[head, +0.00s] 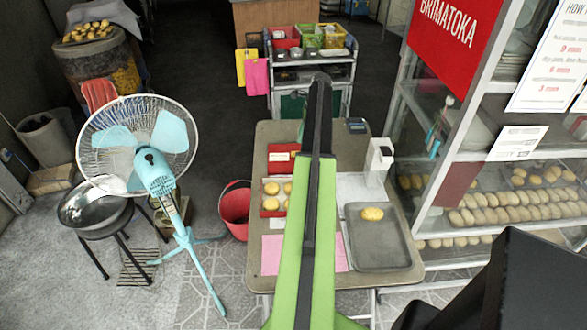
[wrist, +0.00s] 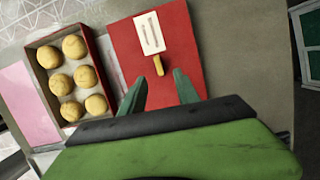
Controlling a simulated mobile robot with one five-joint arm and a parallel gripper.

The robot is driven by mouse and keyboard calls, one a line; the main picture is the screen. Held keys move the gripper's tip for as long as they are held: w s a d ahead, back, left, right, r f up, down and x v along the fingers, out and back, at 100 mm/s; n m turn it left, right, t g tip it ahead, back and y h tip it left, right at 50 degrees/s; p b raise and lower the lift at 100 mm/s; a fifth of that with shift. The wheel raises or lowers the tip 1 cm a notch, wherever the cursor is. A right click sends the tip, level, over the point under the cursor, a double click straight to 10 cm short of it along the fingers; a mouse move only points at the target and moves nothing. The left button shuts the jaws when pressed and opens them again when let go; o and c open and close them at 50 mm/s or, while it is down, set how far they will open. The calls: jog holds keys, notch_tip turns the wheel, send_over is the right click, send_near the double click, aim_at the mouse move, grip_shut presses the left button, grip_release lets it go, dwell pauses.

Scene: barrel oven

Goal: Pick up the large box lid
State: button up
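The large box lid (wrist: 188,52) is a flat red panel in the wrist view. A white slotted spatula (wrist: 151,35) with a wooden handle appears on top of it. The lid also shows in the head view (head: 278,161), partly hidden behind my arm. Left of it in the wrist view, a red box (wrist: 37,79) holds several round buns (wrist: 73,47). My gripper (wrist: 158,87) is open and empty, with its two fingertips apart over the lid's near part. Whether they touch the lid I cannot tell. In the head view my arm hides the fingertips.
The grey table (head: 262,135) carries a tray (head: 375,255) with one bun, a white device (head: 379,160) and a pink sheet (head: 271,255). A fan (head: 150,160) and a red bucket (head: 235,208) stand left. A glass display case (head: 500,190) stands close on the right.

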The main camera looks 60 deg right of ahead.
jog(key=b+x, duration=0.2)
jog(key=x, duration=0.2)
jog(key=shift+s, duration=0.15)
jog(key=shift+r, duration=0.1)
jog(key=b+x, duration=0.5)
jog(key=shift+s+a+f, duration=0.1)
jog(key=shift+f, duration=0.15)
jog(key=shift+r, duration=0.15)
jog(key=shift+c, duration=0.5)
grip_shut()
